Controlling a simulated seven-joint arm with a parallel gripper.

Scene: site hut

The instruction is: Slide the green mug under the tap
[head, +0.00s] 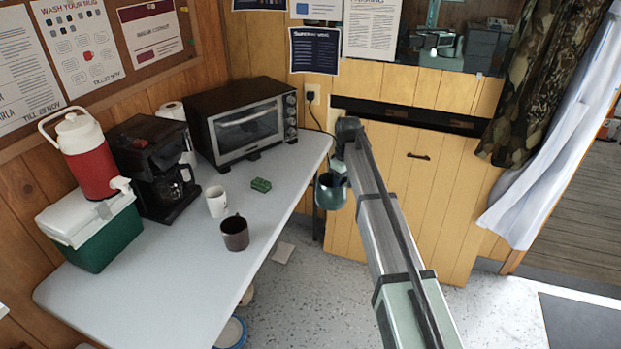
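The green mug (330,192) is dark teal and roughly upright. It hangs in the air just off the table's right edge, under the dark end part of my arm. My gripper (337,170) is at the mug's top, largely hidden by my arm; its fingers do not show clearly, but nothing else supports the mug. The white tap (121,184) sticks out from the red drink cooler (87,155) at the left. This cooler stands on a green cool box with a white lid (90,230), well away from the mug.
On the grey table (170,290) stand a black coffee maker (155,165), a toaster oven (245,120), a white mug (216,202), a dark brown mug (235,234) and a small green block (261,185). The front of the table is clear.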

